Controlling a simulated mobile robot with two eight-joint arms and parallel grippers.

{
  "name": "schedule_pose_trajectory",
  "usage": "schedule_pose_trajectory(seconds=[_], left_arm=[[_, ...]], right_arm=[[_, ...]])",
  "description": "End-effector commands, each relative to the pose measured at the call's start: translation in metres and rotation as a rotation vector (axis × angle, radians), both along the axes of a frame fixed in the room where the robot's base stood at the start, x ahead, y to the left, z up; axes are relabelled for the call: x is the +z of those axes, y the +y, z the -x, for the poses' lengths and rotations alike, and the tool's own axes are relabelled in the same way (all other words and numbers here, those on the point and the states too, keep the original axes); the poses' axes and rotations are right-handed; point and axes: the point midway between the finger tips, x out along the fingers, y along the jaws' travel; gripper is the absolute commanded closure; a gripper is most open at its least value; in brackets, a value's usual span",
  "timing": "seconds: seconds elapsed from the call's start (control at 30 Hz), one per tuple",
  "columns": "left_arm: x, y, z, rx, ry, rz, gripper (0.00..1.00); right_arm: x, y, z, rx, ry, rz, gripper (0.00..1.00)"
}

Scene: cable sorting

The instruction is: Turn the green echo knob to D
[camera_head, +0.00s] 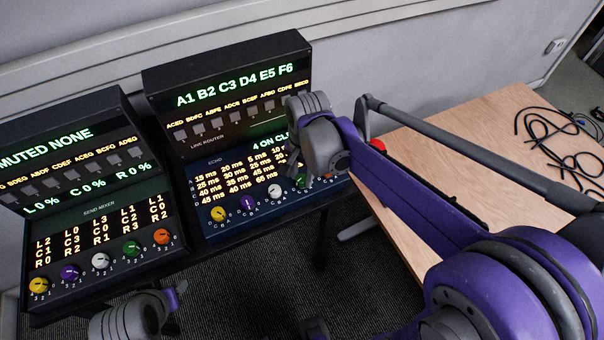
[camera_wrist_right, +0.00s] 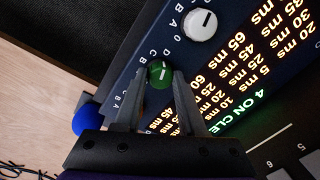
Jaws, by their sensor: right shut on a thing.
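The green echo knob (camera_wrist_right: 159,74) sits on the dark blue echo panel, with a pale pointer line on its face. In the right wrist view it lies between the two fingertips of my right gripper (camera_wrist_right: 160,80), which is shut on it. The letters beside it are small and partly hidden, so I cannot tell which one the pointer marks. In the head view, the green knob (camera_head: 302,181) shows just below my right gripper (camera_head: 297,167). My left wrist housing shows at the bottom left of the head view; its fingers are out of sight.
The white knob (camera_wrist_right: 201,25) sits close beside the green one. The orange echo knob (camera_head: 328,174) is on the other side. A send mixer (camera_head: 100,215) stands at left. A wooden table (camera_head: 470,125) with black cables (camera_head: 555,140) and a red button (camera_head: 377,150) lies right.

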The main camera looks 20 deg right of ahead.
Motion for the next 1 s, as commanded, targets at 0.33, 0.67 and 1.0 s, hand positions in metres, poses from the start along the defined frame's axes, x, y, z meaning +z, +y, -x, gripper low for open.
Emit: schedule_pose_trajectory(seconds=[0.33,0.67,1.0], left_arm=[[-0.0001,0.0,0.0,0.0,0.0,0.0,0.5],[-0.0001,0.0,0.0,0.0,0.0,0.0,0.5],[-0.0003,0.0,0.0001,0.0,0.0,0.0,0.5]], right_arm=[[0.0004,-0.0001,-0.0003,-0.041,0.0,0.001,1.0],[0.0003,0.0,-0.0003,-0.041,-0.001,0.0,0.52],[0.0001,0.0001,-0.0001,-0.04,0.0,0.001,0.31]])
